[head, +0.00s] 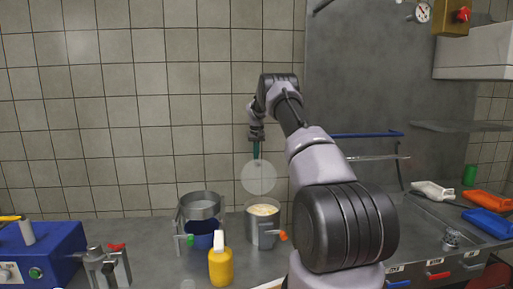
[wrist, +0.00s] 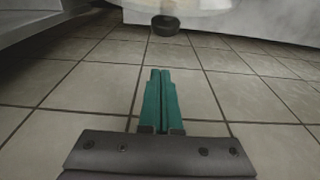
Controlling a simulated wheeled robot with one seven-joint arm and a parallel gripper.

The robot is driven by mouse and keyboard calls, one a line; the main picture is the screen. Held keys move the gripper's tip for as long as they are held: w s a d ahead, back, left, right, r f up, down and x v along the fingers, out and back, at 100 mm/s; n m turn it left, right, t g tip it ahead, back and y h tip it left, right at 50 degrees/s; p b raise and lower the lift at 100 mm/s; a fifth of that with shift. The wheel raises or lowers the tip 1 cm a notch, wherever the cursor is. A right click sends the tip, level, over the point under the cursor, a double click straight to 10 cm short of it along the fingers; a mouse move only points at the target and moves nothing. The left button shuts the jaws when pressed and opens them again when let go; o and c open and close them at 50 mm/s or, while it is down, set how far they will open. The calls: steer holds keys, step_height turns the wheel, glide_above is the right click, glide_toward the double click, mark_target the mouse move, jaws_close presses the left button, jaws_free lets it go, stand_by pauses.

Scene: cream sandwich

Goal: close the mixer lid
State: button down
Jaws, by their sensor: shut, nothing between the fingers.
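The mixer (head: 262,236) is a metal pot with a pale cream-coloured content and an orange knob on its right side. Its lid (head: 258,178) looks like a round translucent disc standing raised above and behind the pot mouth, so the mixer is open. My gripper (head: 256,156) hangs just above the lid's top edge, its teal fingers together and empty. Whether it touches the lid cannot be told. In the wrist view my gripper's fingertips (wrist: 160,72) point toward a dark round knob (wrist: 165,26) beneath a pale translucent edge, likely the lid.
A second metal pot (head: 201,206) over a blue vessel stands left of the mixer. A yellow bottle (head: 221,265) stands in front. A blue machine (head: 45,252) is at the far left. The tiled wall is close behind.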

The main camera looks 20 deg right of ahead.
steer(key=s, duration=0.2)
steer(key=s+a, duration=0.1)
steer(key=shift+s+f, duration=0.25)
steer(key=shift+s, duration=0.05)
stand_by(0.4)
